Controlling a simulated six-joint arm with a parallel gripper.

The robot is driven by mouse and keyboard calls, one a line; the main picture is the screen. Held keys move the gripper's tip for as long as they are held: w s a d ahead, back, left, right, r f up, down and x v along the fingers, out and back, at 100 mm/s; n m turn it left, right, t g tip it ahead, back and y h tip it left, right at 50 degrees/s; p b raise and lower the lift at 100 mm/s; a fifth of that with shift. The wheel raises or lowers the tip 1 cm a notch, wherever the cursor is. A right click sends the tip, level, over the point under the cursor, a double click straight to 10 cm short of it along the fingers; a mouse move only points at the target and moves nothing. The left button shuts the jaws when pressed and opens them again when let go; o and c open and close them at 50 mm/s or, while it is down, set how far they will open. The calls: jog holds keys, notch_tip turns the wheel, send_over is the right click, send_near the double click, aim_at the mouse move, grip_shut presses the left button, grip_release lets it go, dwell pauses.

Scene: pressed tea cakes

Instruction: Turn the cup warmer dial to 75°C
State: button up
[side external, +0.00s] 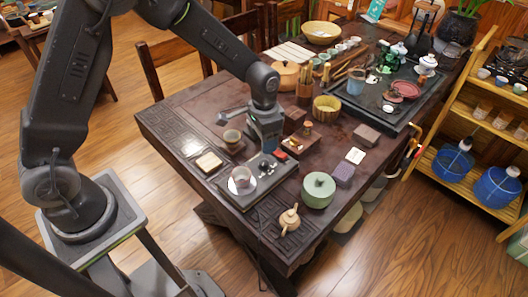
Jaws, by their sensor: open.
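The cup warmer (280,176) is a flat dark slab near the front edge of the dark wooden table. A pale cup (241,177) stands on its round white plate at the left. Small knobs, among them what looks like the dial (266,165), sit on its upper right part. A small red part (281,155) shows at its back right. My gripper (267,149) points down just above and behind these knobs. Its jaws are open, but the fingertips are small and partly hidden by its body. I cannot tell whether they touch the dial, nor read the dial's setting.
Small boxes and a bamboo container (327,107) crowd the right. The table's left part is fairly clear.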

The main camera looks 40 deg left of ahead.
jog(key=shift+r, duration=2.6)
jog(key=shift+r, duration=0.1)
jog(key=s+a+r+n+t, duration=0.2)
jog(key=s+a+r+t, duration=0.1)
jog(key=s+r, duration=0.85)
jog(key=s+a+r+n+t, duration=0.1)
jog(key=s+r, duration=0.3)
jog(key=s, duration=0.6)
jog(key=shift+s+a+r+n+t, duration=0.3)
jog(key=shift+n+t, duration=0.2)
jog(key=shift+t, duration=0.3)
